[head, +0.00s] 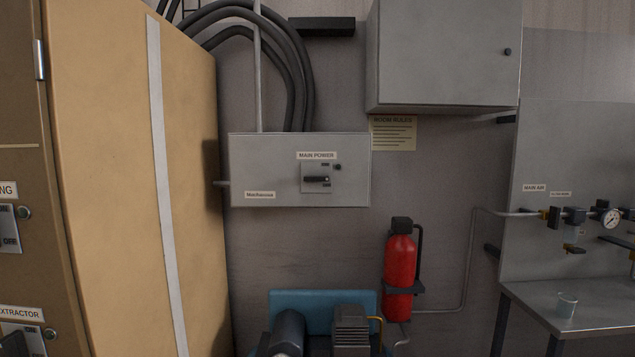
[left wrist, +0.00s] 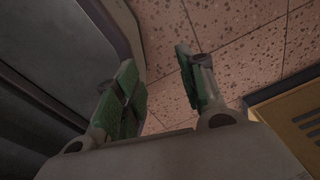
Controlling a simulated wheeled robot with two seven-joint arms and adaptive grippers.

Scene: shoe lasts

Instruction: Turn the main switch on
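The main switch (head: 316,179) is a dark rotary handle on a light plate, under a "MAIN POWER" label (head: 316,155). It sits on the front of a grey wall box (head: 280,188), and its handle lies horizontal. Small marks stand above and below it at the plate's right side. A small dark round lamp or button (head: 337,167) is at the upper right of the handle. My left gripper (left wrist: 158,88) shows in the left wrist view with its green-padded fingers apart and nothing between them, over a speckled tiled floor. Neither gripper shows in the head view.
A tall tan cabinet (head: 130,170) stands close at the left. A red fire extinguisher (head: 400,270) hangs below right of the box, and a blue machine (head: 325,300) stands below it. A metal bench (head: 580,292) with a glass is at right.

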